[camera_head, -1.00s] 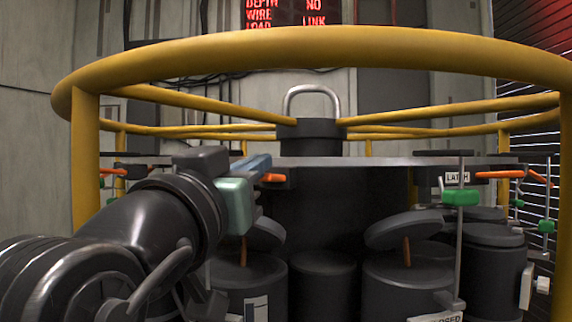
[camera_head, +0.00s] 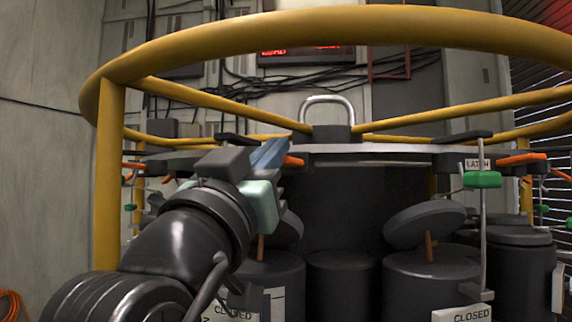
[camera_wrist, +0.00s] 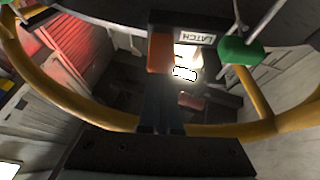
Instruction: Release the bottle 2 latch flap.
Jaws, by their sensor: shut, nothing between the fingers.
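An orange latch flap (camera_head: 293,161) shows just right of my gripper (camera_head: 274,150), under the rim of the round rack in the head view. My gripper's blue-grey fingers are shut and empty, and their tips are close to this flap. In the wrist view the orange flap (camera_wrist: 160,52) hangs beside a white LATCH label (camera_wrist: 195,38), straight beyond my gripper (camera_wrist: 161,98). I cannot tell whether the fingertips touch it. No bottle number is readable. The green pale wrist part and my arm hide much of the bottle below.
A second orange flap (camera_head: 521,159) with a LATCH label (camera_head: 477,163) sits at the right. A green block (camera_head: 482,180) is on a vertical rod. A yellow hoop rail (camera_head: 330,20) rings the rack. Dark bottles stand below, with CLOSED signs (camera_head: 461,314). Another green block (camera_wrist: 240,51) is near the flap.

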